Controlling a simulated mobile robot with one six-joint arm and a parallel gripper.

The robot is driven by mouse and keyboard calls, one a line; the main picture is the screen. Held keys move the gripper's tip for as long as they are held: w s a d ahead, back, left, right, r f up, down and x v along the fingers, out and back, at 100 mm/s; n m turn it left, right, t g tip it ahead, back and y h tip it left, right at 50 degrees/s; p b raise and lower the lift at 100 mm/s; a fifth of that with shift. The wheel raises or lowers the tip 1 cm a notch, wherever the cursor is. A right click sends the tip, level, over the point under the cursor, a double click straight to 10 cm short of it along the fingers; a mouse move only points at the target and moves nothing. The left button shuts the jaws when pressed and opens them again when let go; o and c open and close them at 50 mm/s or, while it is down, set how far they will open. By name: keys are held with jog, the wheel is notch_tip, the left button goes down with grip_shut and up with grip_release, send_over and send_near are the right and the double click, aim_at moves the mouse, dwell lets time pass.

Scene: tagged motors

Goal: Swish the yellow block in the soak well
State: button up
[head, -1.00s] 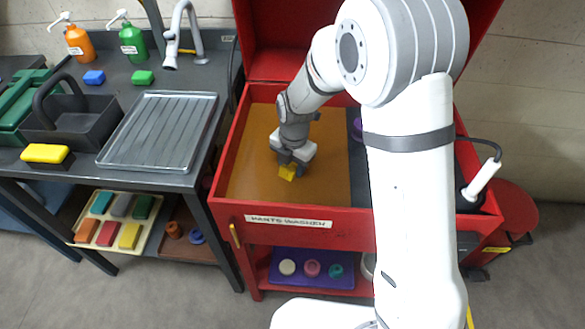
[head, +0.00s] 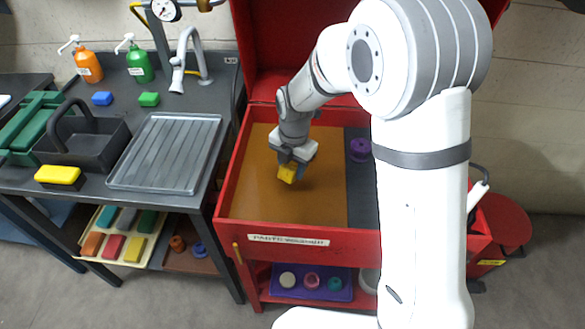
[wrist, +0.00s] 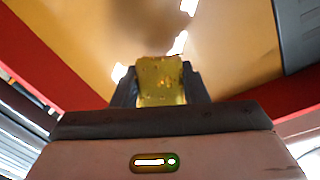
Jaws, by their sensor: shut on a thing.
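The yellow block (head: 287,173) is between the fingers of my gripper (head: 291,168). In the wrist view the yellow block (wrist: 161,82) sits between both dark fingers, its face speckled with small marks or drops. My gripper is shut on it. The soak well (head: 245,195) is the wide basin of amber-brown liquid on the left of the red parts washer. The block is over the middle of the well.
The red washer rim (head: 270,232) surrounds the well, with a dark shelf and a purple ring (head: 360,150) on its right. A grey ribbed drain tray (head: 165,152) lies on the bench at left. Another yellow-topped block (head: 58,175) lies by the black caddy (head: 85,140).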

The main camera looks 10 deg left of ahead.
aim_at(292, 165)
jog(key=shift+r+p, duration=2.3)
jog(key=shift+r, duration=1.75)
